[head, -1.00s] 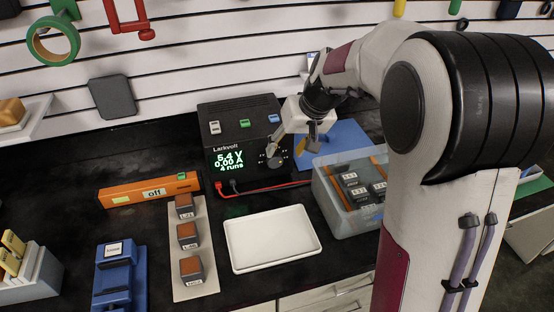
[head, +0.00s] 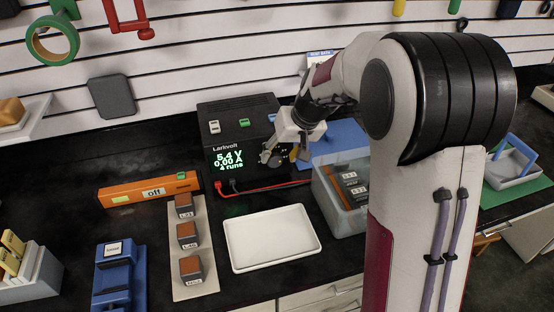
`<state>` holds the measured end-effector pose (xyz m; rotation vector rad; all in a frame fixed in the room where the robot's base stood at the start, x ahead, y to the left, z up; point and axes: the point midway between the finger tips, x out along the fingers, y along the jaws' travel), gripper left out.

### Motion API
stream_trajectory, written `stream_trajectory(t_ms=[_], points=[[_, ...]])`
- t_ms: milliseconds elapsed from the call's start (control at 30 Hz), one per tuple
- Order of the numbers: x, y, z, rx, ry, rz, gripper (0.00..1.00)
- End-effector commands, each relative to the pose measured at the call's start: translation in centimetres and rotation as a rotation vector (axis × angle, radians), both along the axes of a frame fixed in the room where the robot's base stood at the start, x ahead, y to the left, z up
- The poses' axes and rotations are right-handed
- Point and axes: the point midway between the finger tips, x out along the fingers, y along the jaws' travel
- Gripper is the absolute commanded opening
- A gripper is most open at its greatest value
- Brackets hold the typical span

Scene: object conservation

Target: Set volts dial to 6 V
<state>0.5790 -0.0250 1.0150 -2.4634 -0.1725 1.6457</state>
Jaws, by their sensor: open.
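The Larkvolt power supply (head: 238,122) is a black box at the back of the bench. Its green display (head: 228,159) reads 5.4 V, 0.00 A and 4 runs. My gripper (head: 277,156) is open in front of the right side of its front panel. The volts dial is hidden behind the gripper, and I cannot tell whether the fingers touch it. Red and black leads (head: 262,188) run from the panel's lower left along the bench to the right.
A white tray (head: 271,237) lies in front. A clear bin (head: 338,205) with dark blocks stands right of it. An orange bar marked off (head: 150,191), a strip with several brown blocks (head: 192,265) and a blue device (head: 117,278) are to the left.

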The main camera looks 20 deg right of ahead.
Motion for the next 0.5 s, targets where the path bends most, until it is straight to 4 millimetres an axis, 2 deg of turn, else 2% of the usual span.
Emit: stream_trajectory(t_ms=[200,500], points=[[0.8,0.5,-2.1,0.001,0.003,0.001,0.46],[1.3,0.7,-3.1,0.000,0.001,0.001,0.46]])
